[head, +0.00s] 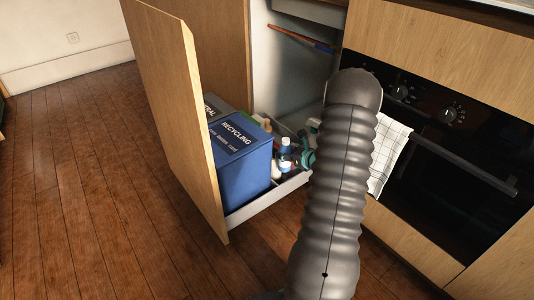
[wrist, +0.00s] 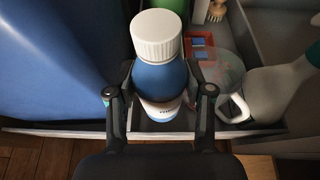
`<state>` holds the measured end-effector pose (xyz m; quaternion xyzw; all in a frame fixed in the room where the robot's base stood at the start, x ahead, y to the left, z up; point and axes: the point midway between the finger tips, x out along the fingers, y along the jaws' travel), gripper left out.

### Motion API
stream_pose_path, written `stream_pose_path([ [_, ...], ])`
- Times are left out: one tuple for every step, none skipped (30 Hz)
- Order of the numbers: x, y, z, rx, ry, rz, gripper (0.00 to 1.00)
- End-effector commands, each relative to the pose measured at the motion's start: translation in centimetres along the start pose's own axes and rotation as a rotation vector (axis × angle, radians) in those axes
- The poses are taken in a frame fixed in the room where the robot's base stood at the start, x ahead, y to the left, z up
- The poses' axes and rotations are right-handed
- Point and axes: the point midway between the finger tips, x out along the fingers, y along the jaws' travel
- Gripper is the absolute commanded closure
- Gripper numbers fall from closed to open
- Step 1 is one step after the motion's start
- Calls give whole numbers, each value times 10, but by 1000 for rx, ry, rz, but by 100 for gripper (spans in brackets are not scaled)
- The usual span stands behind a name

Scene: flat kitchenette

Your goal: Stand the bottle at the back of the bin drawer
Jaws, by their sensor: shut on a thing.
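The bottle (wrist: 158,76) has a white cap, a blue body and a pale label. In the wrist view it stands upright between the two fingers of my gripper (wrist: 160,92), which is shut on it. The bottle also shows in the head view (head: 286,153), just right of the blue recycling bin. The bin drawer (head: 262,198) is pulled open, and the bottle is inside its outline near the side wall. I cannot tell whether the bottle's base touches the drawer floor. My arm hides part of the drawer in the head view.
The blue recycling bin (head: 240,160) stands left of the bottle, with a grey bin (head: 213,106) behind it. A pale spray bottle (wrist: 270,92), a red box (wrist: 201,52) and a brush (wrist: 216,10) lie around. The oven (head: 450,130) with a towel (head: 387,152) is at right.

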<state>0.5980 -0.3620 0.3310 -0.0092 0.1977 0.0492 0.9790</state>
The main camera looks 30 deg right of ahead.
Motion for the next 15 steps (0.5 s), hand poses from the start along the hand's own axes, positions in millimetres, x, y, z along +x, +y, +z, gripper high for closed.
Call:
stream_pose_path([
  [0,-2,-1,3,0,-8,95],
  [0,-3,-2,4,0,-11,95],
  [1,-4,-6,7,0,-14,95],
  [3,-4,-10,8,1,-15,95],
  [5,-5,-14,8,1,-16,95],
  [8,-4,-22,10,2,-15,95],
  [10,-4,-27,10,2,-15,95],
  [12,-4,-32,10,2,-14,95],
  [14,-4,-38,9,2,-15,95],
  [16,-5,-43,9,2,-15,95],
  [18,-5,-47,10,2,-16,95],
  [19,-5,-51,9,1,-17,95],
  [20,-6,-53,8,1,-17,95],
  [21,-6,-55,7,0,-17,95],
  [22,-6,-57,7,0,-17,95],
])
